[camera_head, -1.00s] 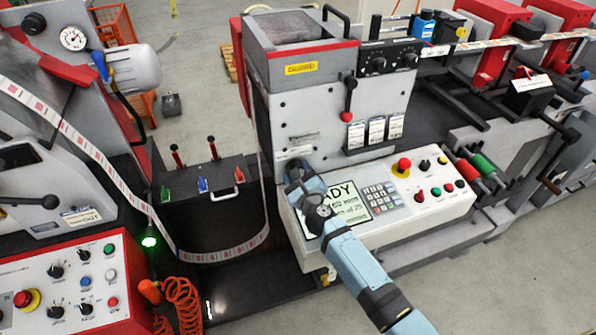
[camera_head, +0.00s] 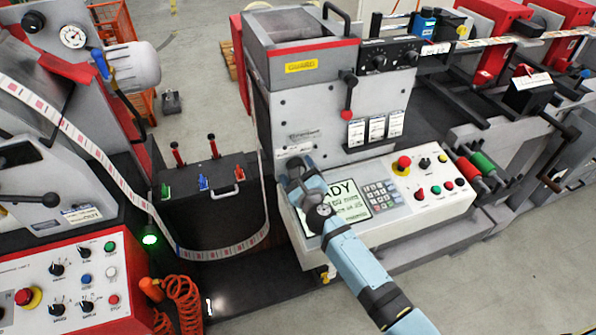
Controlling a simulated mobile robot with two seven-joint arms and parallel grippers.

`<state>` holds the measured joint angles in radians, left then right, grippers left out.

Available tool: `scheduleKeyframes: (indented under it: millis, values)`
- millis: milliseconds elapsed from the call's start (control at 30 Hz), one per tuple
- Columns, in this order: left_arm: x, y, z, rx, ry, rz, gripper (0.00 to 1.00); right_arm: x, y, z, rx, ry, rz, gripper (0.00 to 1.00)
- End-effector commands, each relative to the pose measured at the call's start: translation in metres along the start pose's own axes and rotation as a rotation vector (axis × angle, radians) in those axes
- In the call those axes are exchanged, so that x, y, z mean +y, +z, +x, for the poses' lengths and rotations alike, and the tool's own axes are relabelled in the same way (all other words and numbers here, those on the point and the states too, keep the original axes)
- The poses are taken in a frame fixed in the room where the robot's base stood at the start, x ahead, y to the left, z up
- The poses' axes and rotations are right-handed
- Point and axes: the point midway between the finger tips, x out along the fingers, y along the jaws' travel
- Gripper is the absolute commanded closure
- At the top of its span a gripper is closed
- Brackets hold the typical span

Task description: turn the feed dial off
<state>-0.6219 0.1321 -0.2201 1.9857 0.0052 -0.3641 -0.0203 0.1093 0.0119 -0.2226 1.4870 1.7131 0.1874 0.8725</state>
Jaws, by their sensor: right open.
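My right gripper (camera_head: 294,166) is at the left part of the middle machine's light-grey front, just above and left of the display. It is open, but its fingers are small and partly hidden by my own wrist. I cannot read which control is the feed dial. Black knobs show on the black box at the top, one on the left (camera_head: 379,63) and one on the right (camera_head: 410,58). Another black knob (camera_head: 424,163) is on the sloped control panel (camera_head: 400,228). Several more are on the left machine's panel (camera_head: 30,265). My left gripper is out of view.
The display (camera_head: 348,200) is partly covered by my right arm. A keypad (camera_head: 381,194) and a red emergency button (camera_head: 403,163) lie to its right. A red-knobbed lever (camera_head: 347,101) juts out above. A label web (camera_head: 228,250) loops to the left of the gripper.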

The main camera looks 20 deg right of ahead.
Motion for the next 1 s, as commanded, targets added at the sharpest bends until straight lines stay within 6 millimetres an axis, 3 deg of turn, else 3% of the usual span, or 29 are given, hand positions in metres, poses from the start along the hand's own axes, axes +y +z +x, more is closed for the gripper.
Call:
scheduleKeyframes:
  millis: [167,400,600,800,1000]
  values:
    - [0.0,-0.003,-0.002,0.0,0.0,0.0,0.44,0.0,0.0,-0.026,0.002,0.001,0.001,0.2]
    - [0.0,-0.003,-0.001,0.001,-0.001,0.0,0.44,0.001,-0.002,-0.083,0.003,0.001,0.0,0.2]
    - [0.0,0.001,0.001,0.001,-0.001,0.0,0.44,0.001,-0.002,-0.118,0.002,0.001,-0.001,0.2]
    - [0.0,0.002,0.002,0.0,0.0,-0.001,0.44,0.0,-0.001,-0.134,0.001,0.0,0.0,0.2]
    - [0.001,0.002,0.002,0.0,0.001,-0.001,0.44,0.0,0.0,-0.136,0.0,0.0,0.0,0.2]
